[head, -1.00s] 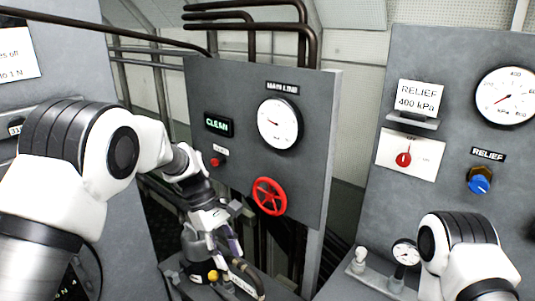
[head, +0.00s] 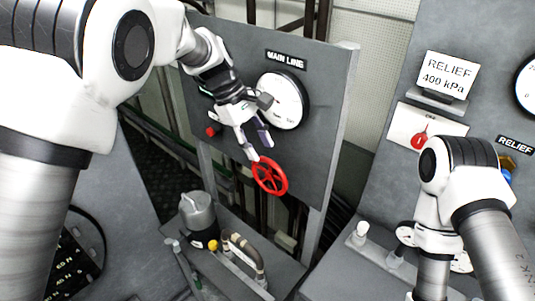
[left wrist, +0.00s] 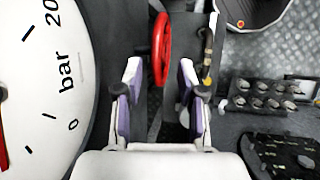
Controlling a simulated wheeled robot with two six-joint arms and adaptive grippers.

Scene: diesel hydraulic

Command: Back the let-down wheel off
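A red handwheel (head: 270,176) with spokes is mounted low on the grey panel under the MAIN LINE gauge (head: 283,99). My left gripper (head: 259,149) is in front of the panel, just above and left of the wheel, with its fingers pointing down at it. In the left wrist view the red wheel (left wrist: 161,49) shows edge-on beyond the fingertips, between their lines. The left gripper (left wrist: 158,75) is open and empty there, with a wide gap between its fingers. My right arm shows at the right, but its gripper fingers cannot be made out.
A grey canister (head: 197,212) and a curved hose (head: 243,247) stand on the ledge below the panel. A red button (head: 211,131) is left of my left gripper. A RELIEF 400 kPa sign (head: 448,74) and red switch (head: 419,141) are on the right panel.

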